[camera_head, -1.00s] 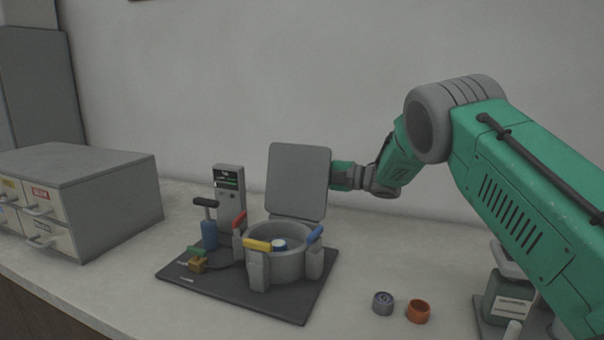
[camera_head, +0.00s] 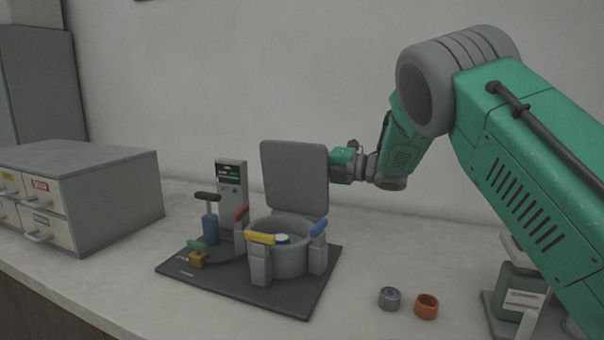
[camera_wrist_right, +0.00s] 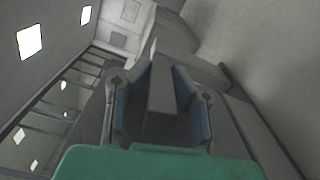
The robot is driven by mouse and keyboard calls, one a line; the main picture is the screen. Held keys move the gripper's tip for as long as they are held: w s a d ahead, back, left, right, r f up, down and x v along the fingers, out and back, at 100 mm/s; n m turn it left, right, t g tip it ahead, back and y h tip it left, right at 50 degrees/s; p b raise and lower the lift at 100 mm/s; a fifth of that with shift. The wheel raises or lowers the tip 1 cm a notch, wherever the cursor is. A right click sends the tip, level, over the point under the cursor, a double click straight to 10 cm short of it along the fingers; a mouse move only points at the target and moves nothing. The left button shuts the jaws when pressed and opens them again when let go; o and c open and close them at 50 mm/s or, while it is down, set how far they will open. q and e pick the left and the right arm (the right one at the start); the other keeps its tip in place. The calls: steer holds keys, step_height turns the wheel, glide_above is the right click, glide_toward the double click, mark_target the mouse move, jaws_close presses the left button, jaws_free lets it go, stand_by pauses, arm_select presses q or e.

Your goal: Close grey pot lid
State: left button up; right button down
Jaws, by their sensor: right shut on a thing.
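The grey pot (camera_head: 292,262) stands on a dark base plate, with yellow, red and blue handles around its rim. Its square grey lid (camera_head: 294,178) stands open, nearly upright, at the back of the pot. My right gripper (camera_head: 344,165) is at the lid's right edge, its fingertips hidden behind the lid in the head view. In the right wrist view my right gripper (camera_wrist_right: 160,98) has its blue-padded fingers on either side of a grey slab, which is the lid (camera_wrist_right: 162,88); it is shut on it. My left gripper is not in view.
A small display unit (camera_head: 231,190) and a black-handled blue cylinder (camera_head: 210,229) stand left of the pot. A grey ring (camera_head: 389,298) and an orange ring (camera_head: 426,306) lie on the counter at the right. A drawer cabinet (camera_head: 105,190) stands far left.

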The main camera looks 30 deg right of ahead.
steer(key=shift+s+a+r+n+b, duration=0.2)
steer(key=shift+s+a+n+b, duration=0.35)
steer(key=shift+s+n+b, duration=0.35)
steer(key=shift+w, duration=0.15)
steer(key=c, duration=1.6)
jaws_free()
steer(key=shift+o, duration=0.8)
steer(key=shift+d, duration=0.15)
steer(key=shift+s+r, duration=0.1)
steer(key=shift+s, duration=0.15)
steer(key=shift+w+d+f, duration=0.15)
steer(key=shift+f, duration=0.05)
